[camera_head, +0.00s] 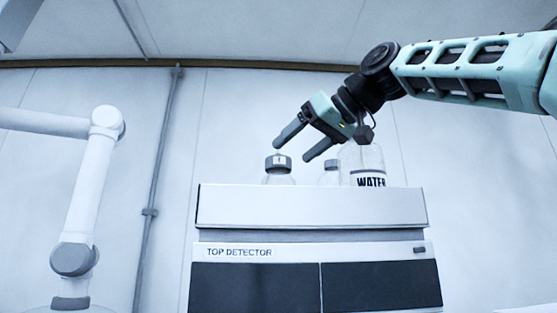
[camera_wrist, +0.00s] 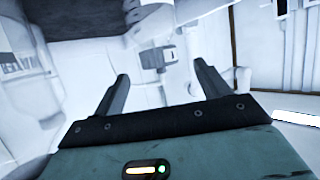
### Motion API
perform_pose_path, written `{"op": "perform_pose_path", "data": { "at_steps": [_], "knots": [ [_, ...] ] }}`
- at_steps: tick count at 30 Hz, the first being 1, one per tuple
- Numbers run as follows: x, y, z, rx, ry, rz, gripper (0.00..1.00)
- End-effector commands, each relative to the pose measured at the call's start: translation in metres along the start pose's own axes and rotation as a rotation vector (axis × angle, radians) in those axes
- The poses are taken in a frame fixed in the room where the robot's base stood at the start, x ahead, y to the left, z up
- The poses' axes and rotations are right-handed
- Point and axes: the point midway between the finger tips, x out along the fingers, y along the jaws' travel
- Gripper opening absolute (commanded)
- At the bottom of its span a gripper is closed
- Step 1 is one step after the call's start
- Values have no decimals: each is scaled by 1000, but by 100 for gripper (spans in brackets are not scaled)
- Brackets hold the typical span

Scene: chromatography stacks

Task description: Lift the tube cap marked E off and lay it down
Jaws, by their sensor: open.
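I cannot make out a cap marked E in either view. In the head view a grey cap (camera_head: 278,162) with a small pale mark, too small to read, sits on a clear bottle on top of the detector unit (camera_head: 310,207). A second grey cap (camera_head: 332,164) is partly hidden to its right. My gripper (camera_head: 293,151) is open and empty, its two fingers pointing down-left above these caps. In the wrist view, a grey block-like thing (camera_wrist: 156,57) shows beyond the open fingers (camera_wrist: 162,71); I cannot tell what it is.
A clear bottle labelled WATER (camera_head: 370,181) stands at the right on the unit, close to my wrist. A white jointed arm (camera_head: 88,190) stands at the far left. The unit's left top end is clear.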

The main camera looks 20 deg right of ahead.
Motion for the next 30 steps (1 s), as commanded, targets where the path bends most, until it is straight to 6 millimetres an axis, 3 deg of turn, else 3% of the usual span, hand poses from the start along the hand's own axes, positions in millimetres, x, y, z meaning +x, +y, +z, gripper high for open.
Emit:
{"op": "perform_pose_path", "data": {
  "at_steps": [9, 17, 18, 23, 30],
  "knots": [
    [41, 1, -2, 1, -3, -1, 75],
    [46, 1, 0, 0, -1, 0, 75],
    [46, 1, 0, 0, -1, 0, 72],
    [46, 2, 0, 0, -1, 0, 28],
    [45, 2, 0, 0, -1, 0, 26]
  ]
}}
